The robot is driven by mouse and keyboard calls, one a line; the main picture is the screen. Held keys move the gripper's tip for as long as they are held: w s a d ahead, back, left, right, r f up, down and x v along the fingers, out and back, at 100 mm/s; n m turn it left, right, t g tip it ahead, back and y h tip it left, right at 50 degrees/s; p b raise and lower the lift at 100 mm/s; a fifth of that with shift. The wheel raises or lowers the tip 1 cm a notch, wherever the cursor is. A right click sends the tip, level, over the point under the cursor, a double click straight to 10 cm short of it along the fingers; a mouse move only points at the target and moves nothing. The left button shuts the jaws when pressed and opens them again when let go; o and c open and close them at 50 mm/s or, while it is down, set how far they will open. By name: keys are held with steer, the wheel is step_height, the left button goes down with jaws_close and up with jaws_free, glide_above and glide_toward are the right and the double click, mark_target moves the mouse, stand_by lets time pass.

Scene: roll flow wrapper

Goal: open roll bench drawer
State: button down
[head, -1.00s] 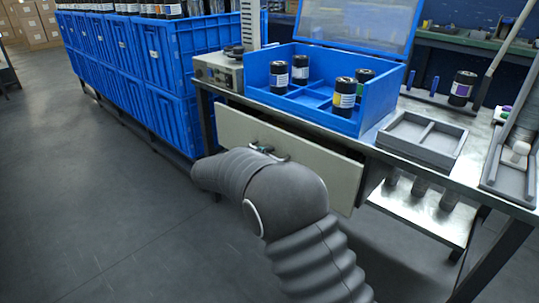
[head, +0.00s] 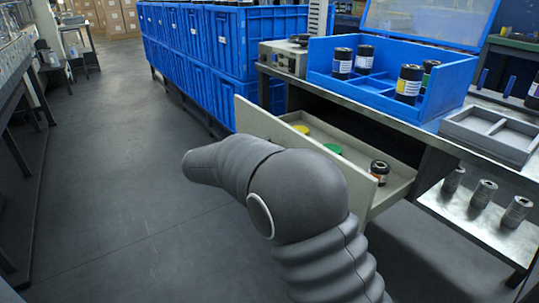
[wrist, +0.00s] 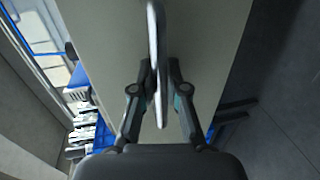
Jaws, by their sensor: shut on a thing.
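The roll bench drawer (head: 400,182) is pulled out from under the bench, with its cream front panel (head: 245,117) toward me. Inside lie a yellow disc (head: 301,129), a green disc (head: 332,148) and a dark roll (head: 379,171) near the right end. In the wrist view, my gripper (wrist: 160,75) is shut on the drawer's metal handle (wrist: 157,30), a bar standing off the cream panel. In the head view my arm hides the handle, the gripper and part of the front panel.
The bench (head: 440,128) carries an open blue box (head: 345,84) with several dark rolls and a grey divided tray (head: 490,133). A lower shelf (head: 470,220) holds metal cylinders. Blue crates (head: 235,45) stand behind. The floor (head: 110,190) to the left is clear.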

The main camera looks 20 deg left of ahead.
steer(key=shift+a, duration=0.1)
steer(key=c, duration=1.2)
jaws_free()
steer(key=shift+s, duration=0.1)
steer(key=shift+s+a, duration=0.1)
steer(key=v, duration=1.1)
steer(key=shift+s+a, duration=0.25)
steer(key=shift+s, duration=0.1)
